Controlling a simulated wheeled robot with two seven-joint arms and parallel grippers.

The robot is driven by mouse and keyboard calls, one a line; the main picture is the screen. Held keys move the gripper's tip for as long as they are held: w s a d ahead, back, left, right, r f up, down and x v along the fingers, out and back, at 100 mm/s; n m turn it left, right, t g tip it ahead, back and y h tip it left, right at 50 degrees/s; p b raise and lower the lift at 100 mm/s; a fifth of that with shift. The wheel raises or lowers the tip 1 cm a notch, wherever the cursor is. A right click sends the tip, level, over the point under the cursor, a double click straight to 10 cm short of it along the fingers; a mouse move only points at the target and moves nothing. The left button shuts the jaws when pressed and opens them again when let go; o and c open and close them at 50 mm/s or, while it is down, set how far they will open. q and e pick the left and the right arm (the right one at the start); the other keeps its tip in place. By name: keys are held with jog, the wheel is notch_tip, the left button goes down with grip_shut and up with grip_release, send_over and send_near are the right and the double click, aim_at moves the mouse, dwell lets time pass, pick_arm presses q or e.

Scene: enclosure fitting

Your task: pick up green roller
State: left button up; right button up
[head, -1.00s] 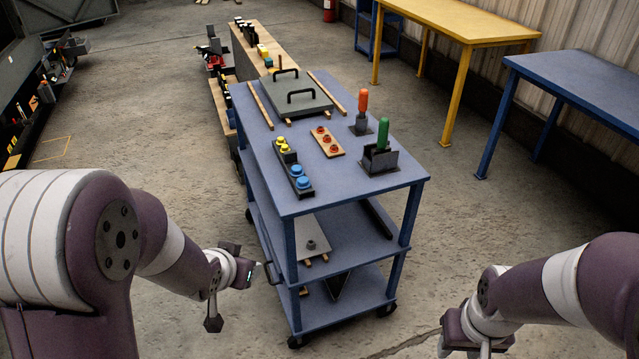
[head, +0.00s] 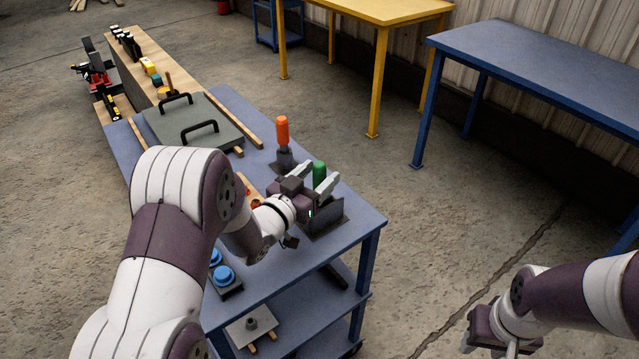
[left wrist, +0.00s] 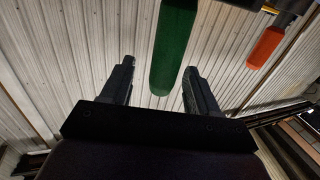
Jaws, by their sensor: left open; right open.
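The green roller (head: 319,172) stands upright in a dark holder (head: 322,216) at the front right of the blue cart top. My left gripper (head: 313,177) is open at the roller, with a finger on either side of it in the head view. The left wrist view shows the green roller (left wrist: 174,45) between the two dark fingers (left wrist: 158,72), with a gap on each side. The gripper partly hides the roller's lower part and the holder. My right gripper (head: 492,345) is low at the bottom right, away from the cart, partly cut off by the frame.
An orange-handled tool (head: 282,132) stands behind the roller and also shows in the left wrist view (left wrist: 265,47). A grey plate (head: 192,125) with two black handles lies at the back. Blue buttons (head: 223,275) are at the front left. My left arm hides part of the cart.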

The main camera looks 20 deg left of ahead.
pick_arm(q)
jog(key=shift+w+d, duration=0.2)
jog(key=shift+w, duration=0.45)
jog(key=shift+w+f, duration=0.2)
jog(key=shift+w, duration=0.15)
jog(key=shift+s+r, duration=0.15)
jog(key=shift+s, duration=0.05)
jog(key=c, duration=1.1)
